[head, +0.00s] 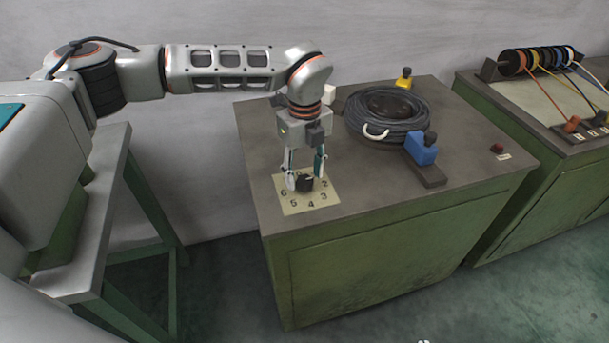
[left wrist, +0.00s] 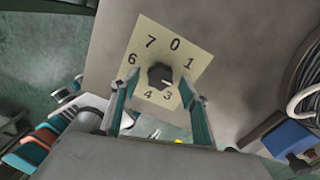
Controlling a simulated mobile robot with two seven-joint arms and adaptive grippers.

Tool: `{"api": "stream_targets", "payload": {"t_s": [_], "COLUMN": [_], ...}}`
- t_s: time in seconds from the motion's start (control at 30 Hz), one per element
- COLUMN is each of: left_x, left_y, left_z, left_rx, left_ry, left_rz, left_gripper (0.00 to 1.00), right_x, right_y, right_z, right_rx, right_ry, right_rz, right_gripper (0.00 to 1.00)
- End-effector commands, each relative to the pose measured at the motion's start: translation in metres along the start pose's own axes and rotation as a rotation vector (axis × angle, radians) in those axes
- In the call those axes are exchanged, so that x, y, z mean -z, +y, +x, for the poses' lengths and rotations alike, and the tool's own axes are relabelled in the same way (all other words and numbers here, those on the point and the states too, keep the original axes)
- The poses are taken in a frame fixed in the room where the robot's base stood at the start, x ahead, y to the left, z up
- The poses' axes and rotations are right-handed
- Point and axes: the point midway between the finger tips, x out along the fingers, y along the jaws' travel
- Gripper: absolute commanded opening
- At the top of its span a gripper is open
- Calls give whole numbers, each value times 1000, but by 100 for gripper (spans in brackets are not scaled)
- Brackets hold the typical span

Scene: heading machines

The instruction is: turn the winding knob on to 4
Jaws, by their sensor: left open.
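The winding knob (head: 305,184) is a small black knob on a cream dial plate (head: 322,200) with numbers, on the left part of the green cabinet's top. My right gripper is not seen.
A black cable coil (head: 388,112) with a white tie lies behind the dial to the right. A blue block device (head: 421,148) stands beside it, and a yellow one (head: 404,78) behind. A red button (head: 497,148) is near the right edge. Another bench (head: 545,130) holds wire spools.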

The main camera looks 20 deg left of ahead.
Motion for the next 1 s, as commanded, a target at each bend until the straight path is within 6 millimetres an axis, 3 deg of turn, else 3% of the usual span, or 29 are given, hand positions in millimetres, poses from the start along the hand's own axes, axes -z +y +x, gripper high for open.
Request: {"api": "stream_targets", "payload": {"t_s": [0.13,0.43,0.6,1.0], "left_x": [0,0,0,1], "left_y": [0,0,0,0], "left_z": [11,13,13,12], "left_rx": [1,2,1,1], "left_ry": [0,0,0,1], "left_rz": [1,2,2,47], "left_gripper": [45,45,6,6], "right_x": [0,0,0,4], "right_y": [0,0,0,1], "right_z": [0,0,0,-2], "right_rx": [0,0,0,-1], "right_ry": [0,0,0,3], "right_rz": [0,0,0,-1], "right_gripper": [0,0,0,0]}}
